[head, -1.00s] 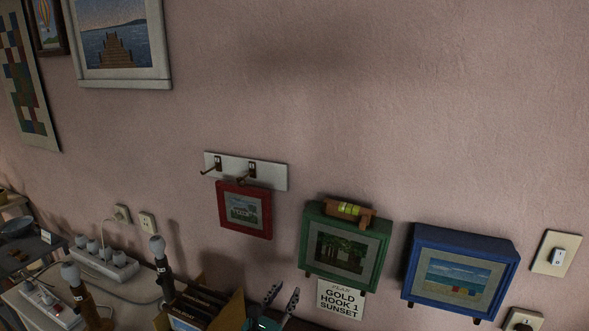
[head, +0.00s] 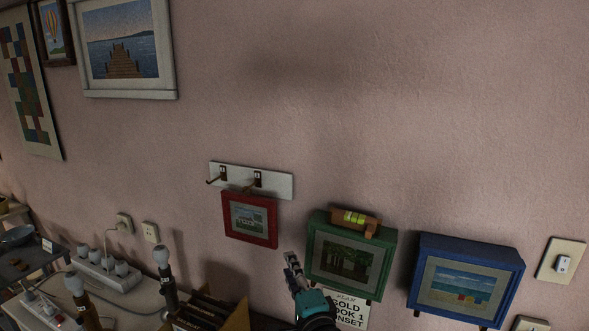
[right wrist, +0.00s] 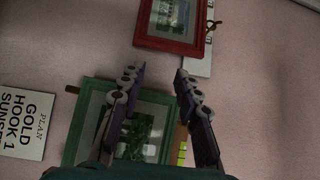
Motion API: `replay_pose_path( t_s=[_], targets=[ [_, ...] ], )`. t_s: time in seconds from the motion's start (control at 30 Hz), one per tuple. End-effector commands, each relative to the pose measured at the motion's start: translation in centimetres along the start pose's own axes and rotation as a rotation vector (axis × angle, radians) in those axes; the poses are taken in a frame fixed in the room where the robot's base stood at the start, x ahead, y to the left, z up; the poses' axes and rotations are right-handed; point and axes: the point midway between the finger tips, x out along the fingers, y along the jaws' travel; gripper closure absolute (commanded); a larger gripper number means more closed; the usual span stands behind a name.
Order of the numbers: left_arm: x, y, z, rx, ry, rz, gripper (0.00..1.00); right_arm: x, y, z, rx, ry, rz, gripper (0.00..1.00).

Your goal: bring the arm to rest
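My right gripper (head: 291,258) is raised in front of the wall, left of the green-framed picture (head: 312,262) and below the red-framed picture (head: 273,221). In the right wrist view its two fingers (right wrist: 160,75) are spread apart with nothing between them. The red picture hangs at the white hook rail (head: 283,184), under its right hook. In the right wrist view the red frame (right wrist: 172,45) lies beyond the fingertips, and the green frame (right wrist: 75,140) is partly behind the fingers. My left gripper is not in view.
A blue-framed picture (head: 470,247) is at the right; a spirit level (head: 355,221) sits on the green frame. A plan card (head: 350,312) reads gold, hook 1, sunset, partly covered.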

Motion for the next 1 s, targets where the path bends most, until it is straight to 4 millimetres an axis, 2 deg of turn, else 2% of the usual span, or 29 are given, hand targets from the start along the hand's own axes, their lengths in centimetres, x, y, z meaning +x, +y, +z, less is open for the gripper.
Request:
replay_pose_path(
  t_s=[0.1,0.17,0.23,0.3,0.4,0.5,0.6,0.67,1.0],
  targets=[
    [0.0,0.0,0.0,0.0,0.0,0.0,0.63,-5.0,3.6,-1.9,-0.41,-0.092,0.208,0.67],
    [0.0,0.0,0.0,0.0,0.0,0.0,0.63,-8.1,6.2,-3.2,-0.613,-0.15,0.332,0.67],
    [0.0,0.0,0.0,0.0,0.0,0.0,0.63,-12.2,9.5,-5.0,-0.823,-0.226,0.484,0.67],
    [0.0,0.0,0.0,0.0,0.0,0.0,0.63,-16.1,12.2,-6.7,-0.986,-0.3,0.622,0.67],
    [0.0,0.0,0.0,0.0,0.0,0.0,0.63,-21.0,15.1,-8.8,-1.141,-0.394,0.782,0.67],
    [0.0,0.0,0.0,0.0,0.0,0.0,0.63,-24.5,16.8,-10.2,-1.231,-0.465,0.894,0.67],
    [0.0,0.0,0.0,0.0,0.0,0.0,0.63,-26.4,17.6,-10.9,-1.275,-0.509,0.954,0.67],
    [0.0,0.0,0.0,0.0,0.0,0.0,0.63,-26.9,17.8,-11.2,-1.286,-0.52,0.971,0.67],
    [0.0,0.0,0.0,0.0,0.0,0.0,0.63,-27.0,17.9,-11.2,-1.289,-0.524,0.974,0.67]
  ],
)
